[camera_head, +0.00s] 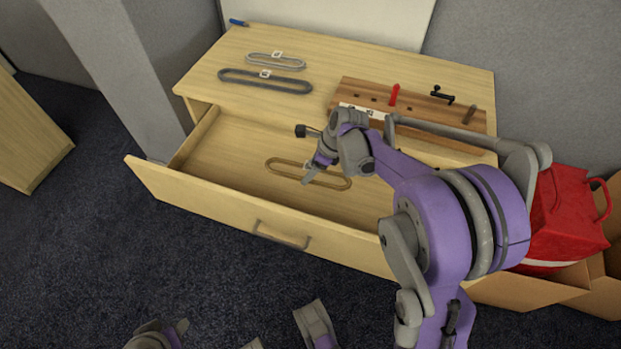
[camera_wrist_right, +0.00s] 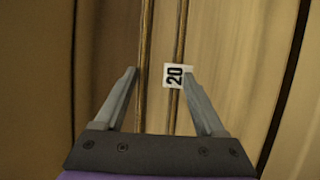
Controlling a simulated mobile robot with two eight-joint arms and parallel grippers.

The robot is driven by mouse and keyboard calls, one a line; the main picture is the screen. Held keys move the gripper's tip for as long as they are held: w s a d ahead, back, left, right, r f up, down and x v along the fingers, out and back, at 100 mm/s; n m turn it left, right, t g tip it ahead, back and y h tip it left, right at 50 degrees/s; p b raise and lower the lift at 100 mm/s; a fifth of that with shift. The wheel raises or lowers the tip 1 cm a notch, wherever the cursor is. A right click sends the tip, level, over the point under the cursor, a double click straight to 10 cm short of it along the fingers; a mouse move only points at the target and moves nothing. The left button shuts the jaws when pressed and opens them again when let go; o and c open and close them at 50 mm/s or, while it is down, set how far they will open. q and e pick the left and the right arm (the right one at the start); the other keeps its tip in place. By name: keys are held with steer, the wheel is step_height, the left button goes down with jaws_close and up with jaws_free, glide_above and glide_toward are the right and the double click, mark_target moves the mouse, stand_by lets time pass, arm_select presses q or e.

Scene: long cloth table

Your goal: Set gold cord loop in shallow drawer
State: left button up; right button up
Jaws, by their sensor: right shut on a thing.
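The gold cord loop (camera_head: 336,184) is a long narrow tan oval, seen within the open shallow drawer (camera_head: 222,150) of the wooden cabinet. My right gripper (camera_head: 309,176) reaches down over the drawer and is shut on the loop near its middle. In the right wrist view, the gripper (camera_wrist_right: 159,75) has the loop's two strands (camera_wrist_right: 144,50) running between its fingers. A white tag (camera_wrist_right: 176,76) marked 20 lies by the right finger. I cannot tell whether the loop rests on the drawer floor.
On the cabinet top lie a light grey loop (camera_head: 275,62), a dark grey loop (camera_head: 265,81) and a blue object (camera_head: 238,22). A wooden board (camera_head: 425,102) with red and black pegs stands behind my arm. A red bag (camera_head: 568,215) sits right. The drawer's left part is clear.

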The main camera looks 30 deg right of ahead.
steer(key=b, duration=0.2)
glide_above(307, 193)
steer(key=s+d, duration=0.1)
steer(key=shift+m, duration=0.3)
step_height(307, 193, down, 6)
steer(key=shift+f, duration=0.25)
arm_select(q)
steer(key=shift+s+b+x, duration=0.2)
steer(key=shift+b+x, duration=0.05)
steer(key=shift+x, duration=0.85)
steer(key=shift+s+b+x, duration=0.2)
steer(key=shift+b+x, duration=0.05)
steer(key=shift+x, duration=0.85)
arm_select(e)
steer(key=shift+f, duration=2.15)
arm_select(q)
steer(key=shift+d+f, duration=0.1)
steer(key=shift+f, duration=0.05)
arm_select(e)
steer(key=shift+f, duration=0.15)
steer(key=o, duration=1.3)
arm_select(q)
steer(key=shift+f, duration=0.1)
